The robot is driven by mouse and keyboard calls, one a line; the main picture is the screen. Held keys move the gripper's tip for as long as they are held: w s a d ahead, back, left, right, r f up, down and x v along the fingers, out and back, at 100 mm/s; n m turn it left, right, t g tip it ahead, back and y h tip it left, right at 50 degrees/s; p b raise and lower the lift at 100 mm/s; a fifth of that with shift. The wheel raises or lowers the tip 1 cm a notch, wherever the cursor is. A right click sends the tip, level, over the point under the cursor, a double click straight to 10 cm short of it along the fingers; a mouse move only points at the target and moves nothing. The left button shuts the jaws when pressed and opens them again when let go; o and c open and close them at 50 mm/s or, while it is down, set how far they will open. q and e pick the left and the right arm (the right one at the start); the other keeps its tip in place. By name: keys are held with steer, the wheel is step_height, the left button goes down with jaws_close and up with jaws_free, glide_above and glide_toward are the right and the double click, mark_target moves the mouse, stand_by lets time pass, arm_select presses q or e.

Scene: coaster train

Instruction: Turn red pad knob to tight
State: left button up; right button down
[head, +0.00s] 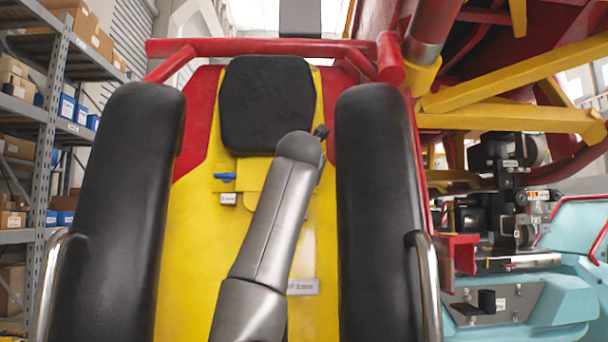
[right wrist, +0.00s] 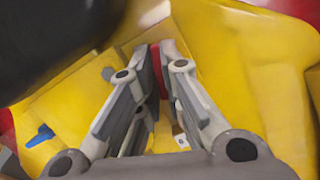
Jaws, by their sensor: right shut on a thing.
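In the right wrist view my right gripper (right wrist: 155,52) is shut on a red piece, the red pad knob (right wrist: 157,72), which shows as a narrow strip between the two grey fingers. Its turn position cannot be read. In the head view my right arm rises over the yellow seat back and hides the gripper and the red knob. A blue knob (head: 224,177) sits to the left of the arm, under the black head pad (head: 267,104). The blue knob also shows at the lower left of the wrist view (right wrist: 40,136). My left gripper is not in view.
Black shoulder pads stand left (head: 117,210) and right (head: 380,210) of the seat back (head: 185,250), with metal handles outside them. A red bar (head: 260,48) crosses above. Shelves with boxes stand at left; yellow beams and machinery fill the right.

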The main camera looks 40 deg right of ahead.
steer(key=shift+r+m+g+p, duration=0.1)
steer(key=shift+m+g+p, duration=0.85)
steer(key=shift+m, duration=1.65)
steer(key=shift+f+m+g+p, duration=0.1)
steer(key=shift+m+g+p, duration=0.2)
steer(key=shift+m+p, duration=1.75)
steer(key=shift+r+m+g+p, duration=0.1)
steer(key=shift+m+g+p, duration=0.55)
steer(key=shift+m, duration=2.5)
steer(key=c, duration=1.6)
jaws_free()
